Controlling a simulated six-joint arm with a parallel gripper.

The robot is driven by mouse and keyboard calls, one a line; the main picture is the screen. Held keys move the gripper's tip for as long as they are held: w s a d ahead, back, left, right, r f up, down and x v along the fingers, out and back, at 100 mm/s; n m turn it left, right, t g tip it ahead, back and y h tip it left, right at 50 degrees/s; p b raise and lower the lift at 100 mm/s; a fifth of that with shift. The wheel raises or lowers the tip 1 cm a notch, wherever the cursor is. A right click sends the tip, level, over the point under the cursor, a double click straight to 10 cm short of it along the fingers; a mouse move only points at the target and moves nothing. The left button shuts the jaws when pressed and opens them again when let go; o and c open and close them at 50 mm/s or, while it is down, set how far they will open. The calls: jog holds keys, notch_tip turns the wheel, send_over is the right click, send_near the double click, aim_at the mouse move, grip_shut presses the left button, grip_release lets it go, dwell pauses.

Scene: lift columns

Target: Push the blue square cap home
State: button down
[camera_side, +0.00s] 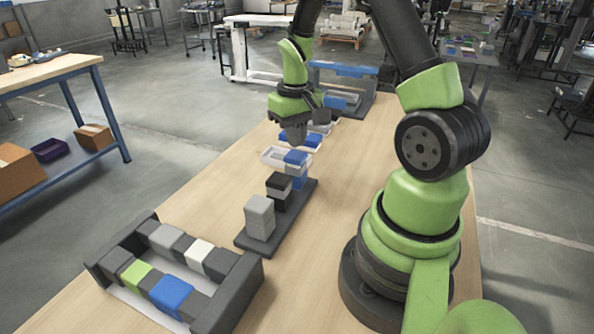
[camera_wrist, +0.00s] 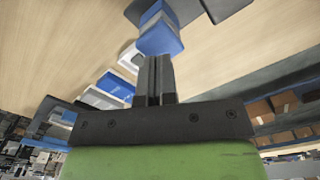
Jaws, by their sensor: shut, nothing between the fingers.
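The blue square cap (camera_side: 296,157) tops the farthest column on a dark base plate (camera_side: 244,242), with a pale layer and more blue below it. In the wrist view the cap (camera_wrist: 161,40) lies just beyond my fingertips. My gripper (camera_side: 297,139) is shut and empty, pointing down close above the cap in the side view. Its two fingers (camera_wrist: 155,62) are together in the wrist view. I cannot tell whether the fingertips touch the cap, or whether any gap lies under it.
On the same plate stand a dark-topped column (camera_side: 279,183) and a grey column (camera_side: 259,213). A dark-ended rack with several coloured blocks (camera_side: 172,293) is at the front left. A white tray (camera_side: 270,157) with blue parts and another rack (camera_side: 358,103) lie behind. Wooden table is bare between.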

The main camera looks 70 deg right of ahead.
aim_at(296, 154)
jog(key=shift+f, duration=0.15)
jog(key=shift+f, duration=1)
jog(key=shift+r, duration=0.1)
dwell(0.5)
notch_tip(296, 154, up, 8)
jog(key=shift+r, duration=0.15)
dwell(0.6)
